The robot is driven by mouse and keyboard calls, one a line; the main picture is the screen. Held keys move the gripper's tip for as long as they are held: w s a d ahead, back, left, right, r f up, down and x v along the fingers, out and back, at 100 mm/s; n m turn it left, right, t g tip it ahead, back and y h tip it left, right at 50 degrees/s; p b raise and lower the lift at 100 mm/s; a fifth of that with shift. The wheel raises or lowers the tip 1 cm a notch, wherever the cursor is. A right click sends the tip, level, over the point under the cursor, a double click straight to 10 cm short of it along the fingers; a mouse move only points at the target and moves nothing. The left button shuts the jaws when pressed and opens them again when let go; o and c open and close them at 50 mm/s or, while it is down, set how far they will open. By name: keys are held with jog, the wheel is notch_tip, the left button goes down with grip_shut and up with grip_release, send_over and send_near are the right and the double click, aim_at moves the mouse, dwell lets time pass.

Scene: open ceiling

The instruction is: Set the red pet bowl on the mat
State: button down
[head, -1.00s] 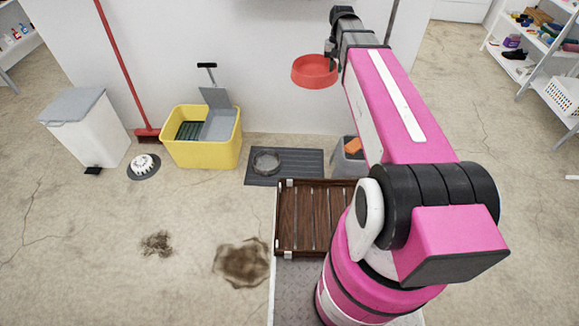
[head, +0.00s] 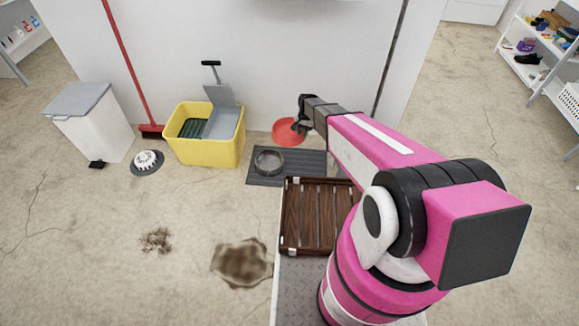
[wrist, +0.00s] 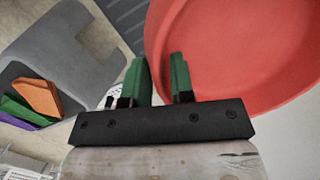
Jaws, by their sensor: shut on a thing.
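The red pet bowl (head: 286,132) is at the far edge of the dark ribbed mat (head: 313,170) in the head view. Its height above the floor is hard to tell. My gripper (head: 302,125) is at the bowl's right side. In the wrist view the green fingers (wrist: 160,82) are shut on the near rim of the red bowl (wrist: 240,50), which fills the upper right. A strip of the mat (wrist: 124,18) shows at the top. A grey metal bowl (head: 269,161) sits on the mat's left part.
A grey bin with orange, green and purple items (wrist: 38,98) is at left in the wrist view. A yellow mop bucket (head: 205,150) stands left of the mat. A wooden slatted tray (head: 315,215) is in front of it. The wall is close behind.

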notch_tip(320, 180, down, 15)
jog(key=s+a+m, duration=0.1)
jog(key=s+a, duration=0.1)
jog(key=s, duration=0.1)
send_over(315, 169)
jog(key=f, duration=0.4)
jog(key=w+f, duration=0.1)
jog(key=f, duration=0.2)
jog(key=shift+d, duration=0.15)
jog(key=shift+s+f, duration=0.1)
jog(key=shift+f, duration=1.75)
jog(key=c, duration=1)
grip_release()
